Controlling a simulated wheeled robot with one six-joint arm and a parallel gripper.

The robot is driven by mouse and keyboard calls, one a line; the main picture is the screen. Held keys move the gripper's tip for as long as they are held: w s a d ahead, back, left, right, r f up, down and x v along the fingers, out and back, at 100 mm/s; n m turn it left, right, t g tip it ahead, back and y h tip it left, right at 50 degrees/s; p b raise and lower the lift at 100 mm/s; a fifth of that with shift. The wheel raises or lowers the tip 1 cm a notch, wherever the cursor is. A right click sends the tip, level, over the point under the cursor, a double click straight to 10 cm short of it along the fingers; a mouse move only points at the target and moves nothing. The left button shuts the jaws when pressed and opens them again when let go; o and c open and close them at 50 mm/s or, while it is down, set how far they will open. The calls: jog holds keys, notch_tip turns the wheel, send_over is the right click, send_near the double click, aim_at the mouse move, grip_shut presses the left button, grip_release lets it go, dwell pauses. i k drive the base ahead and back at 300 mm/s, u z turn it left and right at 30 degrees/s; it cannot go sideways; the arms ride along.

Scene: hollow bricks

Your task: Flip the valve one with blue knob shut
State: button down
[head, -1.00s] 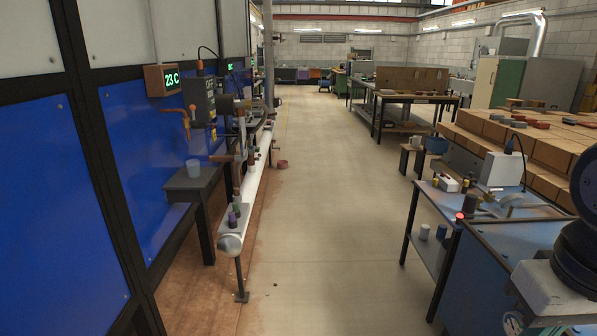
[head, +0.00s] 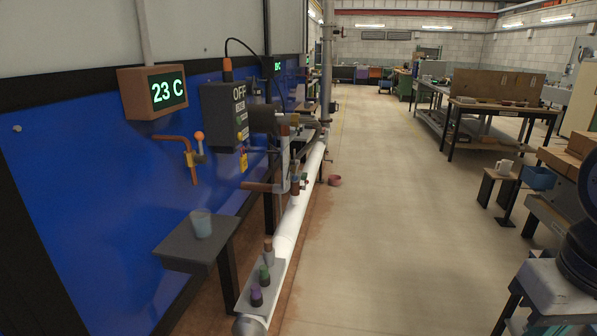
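I cannot make out a valve with a blue knob in the head view. A copper pipe valve with an orange knob (head: 198,137) is on the blue wall panel at left, below a temperature display. Its yellowish body sits under the knob. My gripper is not in view; only a dark part of my own body shows at the right edge.
A small dark table (head: 185,247) with a translucent cup (head: 201,223) stands below the valve. A white pipe (head: 294,222) runs along the left side, with small coloured knobs (head: 264,275) near its front end. A grey box marked OFF (head: 222,108) hangs on the wall. The aisle floor (head: 395,230) is clear.

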aim_at(297, 162)
jog(key=u, duration=0.25)
jog(key=i, duration=1.8)
jog(key=u, duration=0.25)
